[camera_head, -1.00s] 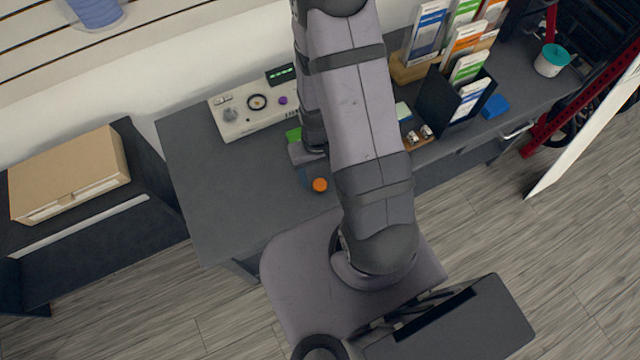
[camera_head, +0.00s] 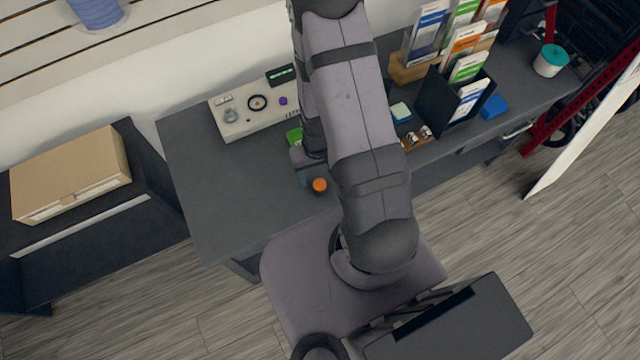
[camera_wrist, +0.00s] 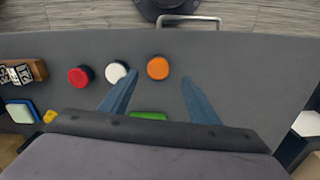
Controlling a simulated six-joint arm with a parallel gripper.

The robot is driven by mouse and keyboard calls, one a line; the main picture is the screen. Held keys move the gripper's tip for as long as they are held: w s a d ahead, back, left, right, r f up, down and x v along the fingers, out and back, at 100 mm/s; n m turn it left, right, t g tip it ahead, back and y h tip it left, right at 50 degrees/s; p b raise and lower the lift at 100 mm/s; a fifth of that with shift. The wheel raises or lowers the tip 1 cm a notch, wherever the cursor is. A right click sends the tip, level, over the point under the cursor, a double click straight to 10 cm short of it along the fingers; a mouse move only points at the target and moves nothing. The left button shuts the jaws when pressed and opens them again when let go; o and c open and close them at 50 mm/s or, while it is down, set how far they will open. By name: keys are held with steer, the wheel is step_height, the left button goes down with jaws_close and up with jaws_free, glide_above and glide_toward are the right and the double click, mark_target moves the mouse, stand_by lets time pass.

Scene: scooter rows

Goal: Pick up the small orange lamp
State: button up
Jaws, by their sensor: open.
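The small orange lamp (camera_head: 320,185) stands on the grey desk close to its front edge. In the wrist view the orange lamp (camera_wrist: 158,68) lies beyond the fingertips and roughly between their lines, a little nearer the left finger. My gripper (camera_wrist: 158,78) is open and empty, with its two blue fingers apart. In the head view only part of my gripper (camera_head: 303,177) shows, beside the lamp; my arm hides the rest. A white round lamp (camera_wrist: 117,72) is beside the left fingertip, and a red one (camera_wrist: 80,76) is farther left.
A green item (camera_head: 294,136) lies behind my gripper. A panel with a dial (camera_head: 240,118) stands at the desk's back. A dark brochure holder (camera_head: 437,100) and a wooden block (camera_wrist: 22,73) are to the sides. The desk's left part is clear.

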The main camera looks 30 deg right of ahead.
mark_target(320, 184)
steer(key=shift+s+d+f+p, duration=0.15)
steer(key=shift+f+p, duration=0.2)
steer(key=shift+f, duration=0.4)
steer(key=shift+s+d+f+p, duration=0.15)
steer(key=shift+f+p, duration=0.15)
steer(key=shift+f, duration=0.45)
steer(key=shift+a+f, duration=0.1)
steer(key=shift+f, duration=0.8)
steer(key=c, duration=1.2)
